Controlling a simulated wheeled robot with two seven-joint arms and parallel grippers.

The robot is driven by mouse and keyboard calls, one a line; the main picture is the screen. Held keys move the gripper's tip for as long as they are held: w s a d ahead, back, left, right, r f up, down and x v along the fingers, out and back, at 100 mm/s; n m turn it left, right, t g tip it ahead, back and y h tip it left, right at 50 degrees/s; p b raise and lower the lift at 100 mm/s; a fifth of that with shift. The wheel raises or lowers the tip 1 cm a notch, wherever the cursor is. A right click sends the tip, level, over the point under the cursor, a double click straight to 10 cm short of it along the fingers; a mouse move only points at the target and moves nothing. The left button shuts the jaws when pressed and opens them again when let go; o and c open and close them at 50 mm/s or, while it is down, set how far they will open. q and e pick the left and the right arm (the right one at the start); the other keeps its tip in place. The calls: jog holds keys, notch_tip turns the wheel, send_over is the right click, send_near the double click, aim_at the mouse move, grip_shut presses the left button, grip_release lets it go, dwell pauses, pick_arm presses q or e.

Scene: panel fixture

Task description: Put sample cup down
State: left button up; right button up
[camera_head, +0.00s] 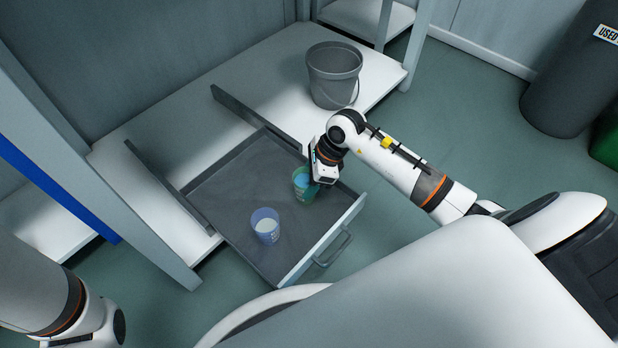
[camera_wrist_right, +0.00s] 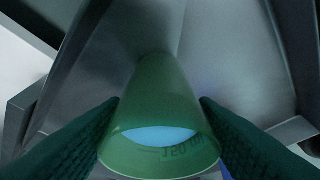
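A green sample cup (camera_head: 305,186) with pale blue contents is at the right side of the open grey drawer (camera_head: 225,190). My right gripper (camera_head: 311,183) is at this cup. In the right wrist view the green cup (camera_wrist_right: 160,125), marked 150 ml, sits between the two dark fingers of my right gripper (camera_wrist_right: 160,135), which touch or nearly touch its sides. Whether its base rests on the drawer floor I cannot tell. A blue cup (camera_head: 265,226) with pale contents stands upright in the drawer, nearer its front. My left arm shows at the lower left; its gripper is out of view.
The drawer's handle (camera_head: 334,249) is at its front right. A grey bucket (camera_head: 333,75) stands on the white shelf (camera_head: 270,60) behind the drawer. A frame post (camera_head: 100,170) rises at the left. The drawer floor left of the cups is clear.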

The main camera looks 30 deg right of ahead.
jog(key=o, duration=0.4)
jog(key=shift+c, duration=0.2)
jog(key=shift+r, duration=0.1)
